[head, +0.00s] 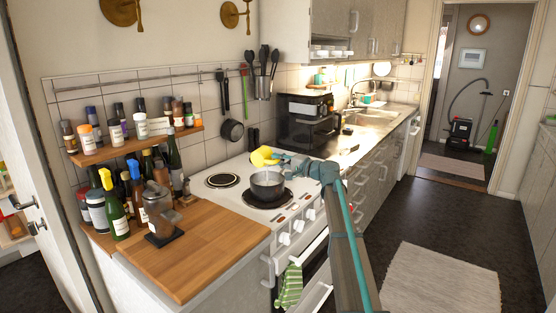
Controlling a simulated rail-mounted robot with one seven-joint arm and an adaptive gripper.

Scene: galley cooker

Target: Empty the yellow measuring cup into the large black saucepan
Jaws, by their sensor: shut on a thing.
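The yellow measuring cup (262,157) is held up above the far side of the cooker. My gripper (281,160) reaches in from the right and is shut on it. The cup looks tilted, but at this size I cannot make out its opening or contents. The large black saucepan (267,190) stands on the front burner of the white cooker. In the picture, the cup is just above the saucepan's far rim. I cannot tell whether it is directly over the opening. The inside of the saucepan shows grey, with no clear contents.
A bare rear hotplate (223,180) lies left of the saucepan. A black microwave (304,132) stands behind the cup. Utensils hang on the tiled wall.

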